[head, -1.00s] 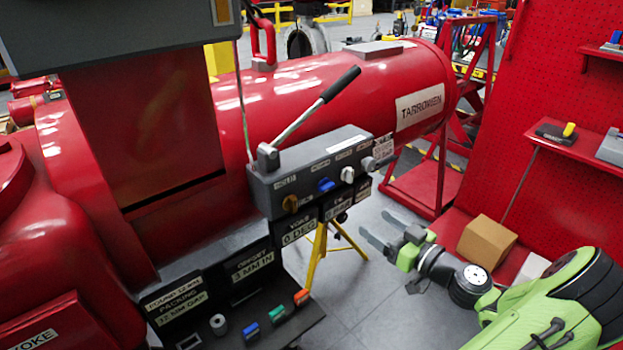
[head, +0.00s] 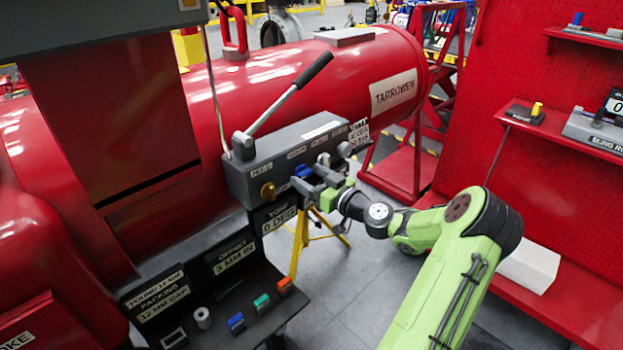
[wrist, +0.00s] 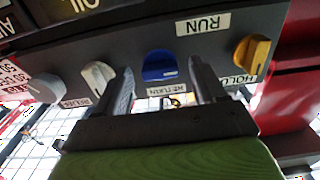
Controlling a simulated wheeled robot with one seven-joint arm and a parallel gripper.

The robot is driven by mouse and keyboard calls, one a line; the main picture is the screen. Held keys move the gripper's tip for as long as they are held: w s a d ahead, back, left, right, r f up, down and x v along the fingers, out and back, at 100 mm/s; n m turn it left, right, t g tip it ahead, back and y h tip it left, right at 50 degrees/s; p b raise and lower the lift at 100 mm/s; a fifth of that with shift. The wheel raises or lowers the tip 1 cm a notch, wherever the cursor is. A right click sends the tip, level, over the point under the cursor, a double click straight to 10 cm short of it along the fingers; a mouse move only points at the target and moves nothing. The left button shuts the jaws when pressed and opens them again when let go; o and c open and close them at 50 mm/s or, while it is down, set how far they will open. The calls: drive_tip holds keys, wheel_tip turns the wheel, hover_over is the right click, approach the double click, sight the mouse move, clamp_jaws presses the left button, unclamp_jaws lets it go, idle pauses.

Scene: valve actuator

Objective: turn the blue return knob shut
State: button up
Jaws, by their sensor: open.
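The blue return knob (head: 303,170) is on the front face of the grey valve box (head: 243,178), partly hidden behind my gripper in the head view. In the wrist view the blue knob (wrist: 160,66) stands above the label RETURN, between the lines of my two fingers. My gripper (head: 315,182) is open in front of the box face. In the wrist view the fingers of my gripper (wrist: 163,75) point toward the face, one on each side of the knob. I cannot tell whether either finger touches it.
A yellow knob (head: 267,190) and a white knob (wrist: 98,76) flank the blue one. A grey round knob (wrist: 47,87) is farther along. A long black-handled lever (head: 290,105) rises above the box. Red shelves (head: 560,280) stand at right.

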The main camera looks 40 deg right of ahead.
drive_tip(key=c, duration=1.1)
drive_tip(key=shift+o, duration=0.2)
drive_tip(key=shift+m, duration=0.4)
drive_tip(key=m+p, duration=0.1)
drive_tip(key=m, duration=0.2)
drive_tip(key=shift+m, duration=0.4)
drive_tip(key=m+p, duration=0.2)
drive_tip(key=m, duration=0.2)
drive_tip(key=shift+r, duration=0.1)
drive_tip(key=m+p, duration=0.2)
drive_tip(key=m, duration=0.3)
drive_tip(key=shift+p, duration=0.4)
drive_tip(key=shift+m+p, duration=1.15)
drive_tip(key=shift+m, duration=0.75)
